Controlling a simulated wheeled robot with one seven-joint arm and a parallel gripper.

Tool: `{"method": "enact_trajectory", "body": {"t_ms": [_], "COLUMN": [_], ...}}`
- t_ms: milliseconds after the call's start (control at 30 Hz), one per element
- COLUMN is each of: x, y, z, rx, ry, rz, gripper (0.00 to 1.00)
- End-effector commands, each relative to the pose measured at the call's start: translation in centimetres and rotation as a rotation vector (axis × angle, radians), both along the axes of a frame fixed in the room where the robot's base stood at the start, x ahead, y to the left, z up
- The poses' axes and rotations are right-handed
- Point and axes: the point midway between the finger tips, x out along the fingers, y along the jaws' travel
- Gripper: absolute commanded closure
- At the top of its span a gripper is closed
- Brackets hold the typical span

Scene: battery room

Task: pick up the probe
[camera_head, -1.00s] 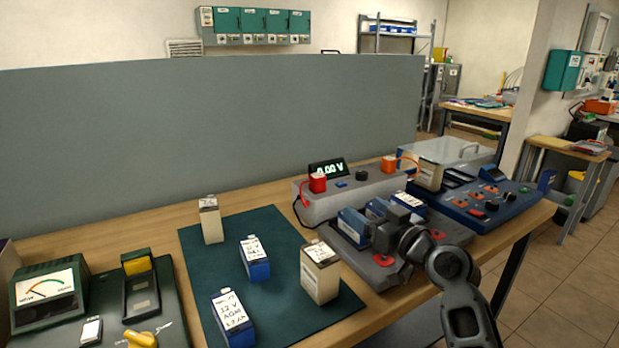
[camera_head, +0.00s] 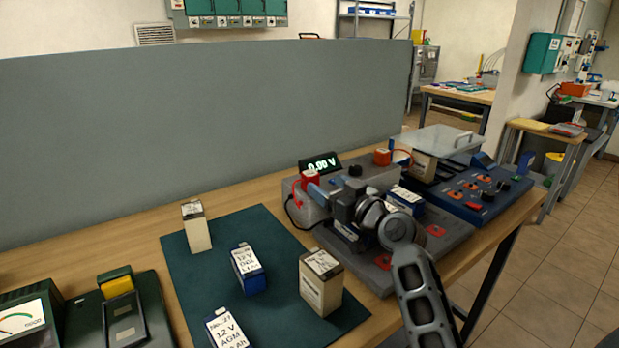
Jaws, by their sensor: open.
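The red probe (camera_head: 312,178) sits at the left end of the grey meter box (camera_head: 362,180), whose display reads 0.00 V. A red cable loops down on its left. My gripper (camera_head: 326,188) is open, with its blue-tipped fingers pointing left at the probe. The fingertips overlap the probe's lower right side in this view. I cannot tell whether they touch it or are on both sides of it. My gripper hides part of the box front. A second, orange-red block (camera_head: 382,157) with a red cable sits at the box's right end.
Several batteries stand on the green mat (camera_head: 200,270), including a cream one (camera_head: 322,280) near my arm. A grey tray (camera_head: 450,232) with red pads lies below my gripper. A blue panel (camera_head: 480,195) is at the right. A grey partition (camera_head: 200,150) closes the back.

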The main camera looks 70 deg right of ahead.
Motion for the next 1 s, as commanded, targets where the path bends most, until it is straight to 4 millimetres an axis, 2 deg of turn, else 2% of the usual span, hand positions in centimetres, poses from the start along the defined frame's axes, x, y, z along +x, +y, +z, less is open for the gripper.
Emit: {"method": "enact_trajectory", "body": {"t_ms": [267, 433, 600, 867, 1000], "x": [1.9, 4.2, 5.7, 6.0, 6.0], "y": [-1.1, -2.6, -3.5, -3.7, -3.7], "z": [0.1, 0.3, 0.1, 0.0, 0.0], "rx": [-0.001, -0.001, 0.0, -0.001, -0.001], "ry": [-0.001, -0.001, 0.0, 0.0, 0.001], "rz": [0.0, 0.001, 0.0, 0.0, 0.0], "gripper": [0.28, 0.28, 0.28, 0.28, 0.38]}}
